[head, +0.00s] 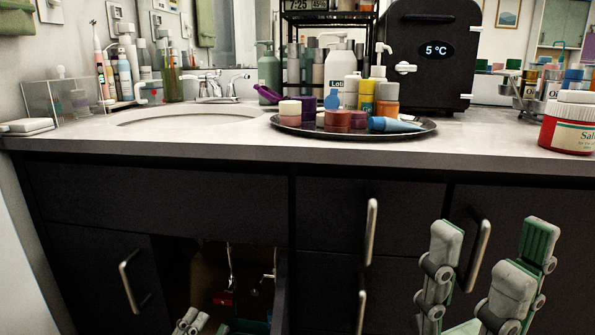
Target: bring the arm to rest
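My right gripper (488,245) stands upright at the lower right, in front of the dark drawer and door fronts. Its jointed grey fingers with green pads are spread apart, with nothing between them. Small grey parts of my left gripper (190,321) show at the bottom edge, in front of the open space under the sink. The rest of it is cut off by the frame, so its opening and any held thing cannot be made out.
The dark vanity has an open compartment (207,265) below the sink (190,118). Metal handles (371,232) stick out from its fronts. A crowded round tray (290,130) and a red-and-white jar (568,122) stand on the counter (470,150). Some front-left counter is bare.

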